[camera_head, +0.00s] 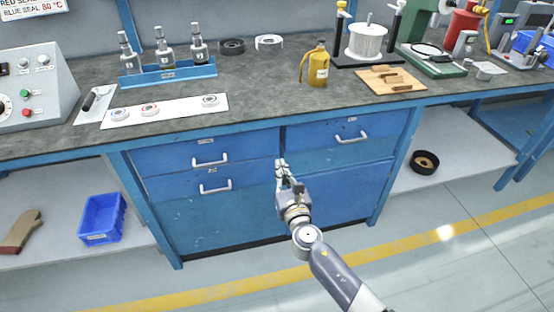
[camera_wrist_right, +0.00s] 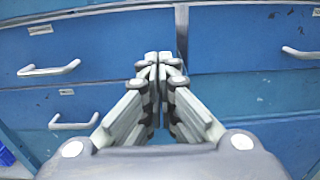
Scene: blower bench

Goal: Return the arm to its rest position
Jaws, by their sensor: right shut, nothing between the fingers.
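My right gripper (camera_head: 283,168) is in front of the blue drawer cabinet (camera_head: 230,235), below the bench top. Its arm comes in from the bottom right of the head view. In the right wrist view the right gripper (camera_wrist_right: 158,62) has its fingers together with nothing between them. The cabinet's drawer fronts (camera_wrist_right: 100,50) fill the background there, and the fingers appear apart from the drawer handles. My left gripper is not in view.
The bench top (camera_head: 260,100) holds a blue rack (camera_head: 170,75) with bottles, a white mat (camera_head: 165,110), a yellow bottle (camera_head: 315,68) and a wooden board (camera_head: 391,80). A dark ring (camera_head: 425,162) lies lower right.

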